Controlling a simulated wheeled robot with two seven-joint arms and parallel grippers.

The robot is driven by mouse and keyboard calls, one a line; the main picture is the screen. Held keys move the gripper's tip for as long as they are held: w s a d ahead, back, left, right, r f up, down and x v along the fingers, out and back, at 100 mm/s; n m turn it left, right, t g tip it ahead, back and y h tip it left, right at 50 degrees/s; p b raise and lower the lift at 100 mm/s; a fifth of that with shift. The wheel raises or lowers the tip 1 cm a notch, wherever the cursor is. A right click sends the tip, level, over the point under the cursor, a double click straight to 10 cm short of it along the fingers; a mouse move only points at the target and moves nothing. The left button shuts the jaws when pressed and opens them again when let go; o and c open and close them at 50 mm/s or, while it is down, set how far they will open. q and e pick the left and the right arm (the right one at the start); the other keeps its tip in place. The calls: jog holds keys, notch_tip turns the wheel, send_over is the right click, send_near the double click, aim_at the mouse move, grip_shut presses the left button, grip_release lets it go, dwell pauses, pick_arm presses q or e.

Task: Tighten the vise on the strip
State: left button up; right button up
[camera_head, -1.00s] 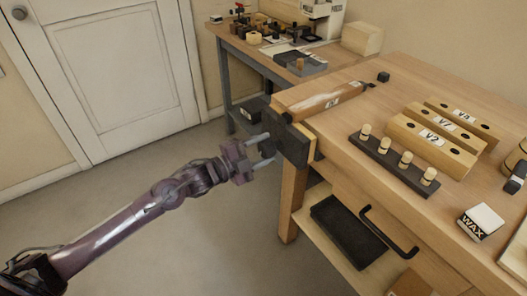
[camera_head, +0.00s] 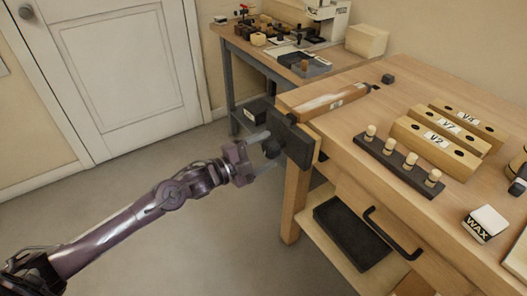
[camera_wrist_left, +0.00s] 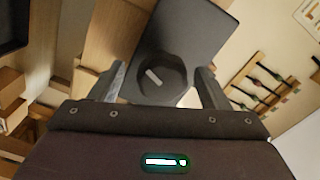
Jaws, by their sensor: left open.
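The vise (camera_head: 294,142) is a dark block at the left end of the wooden bench. A dark round knob (camera_head: 271,148) sticks out of its outer face; in the left wrist view the knob (camera_wrist_left: 161,79) has a short light mark on it. The strip (camera_head: 330,101), pale and labelled, lies along the bench top behind the vise. My left gripper (camera_head: 266,150) is open, its two fingers on either side of the knob; in the left wrist view the fingers (camera_wrist_left: 160,82) show gaps to it. How the strip sits in the jaws is hidden. My right gripper is not in view.
Wooden blocks labelled V2 (camera_head: 434,147) and others stand on the bench (camera_head: 345,130) beside a dark rack of pegs (camera_head: 398,166). A wax box (camera_head: 483,223) sits near the front edge. A drawer handle (camera_head: 391,232) sticks out below. A second bench stands behind.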

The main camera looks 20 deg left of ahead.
pick_arm(q)
jog(key=shift+d, duration=0.1)
jog(key=v, duration=0.7)
jog(key=shift+s+a+p, duration=0.3)
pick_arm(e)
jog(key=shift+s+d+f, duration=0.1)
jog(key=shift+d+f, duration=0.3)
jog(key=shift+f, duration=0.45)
pick_arm(q)
jog(key=shift+c, duration=0.3)
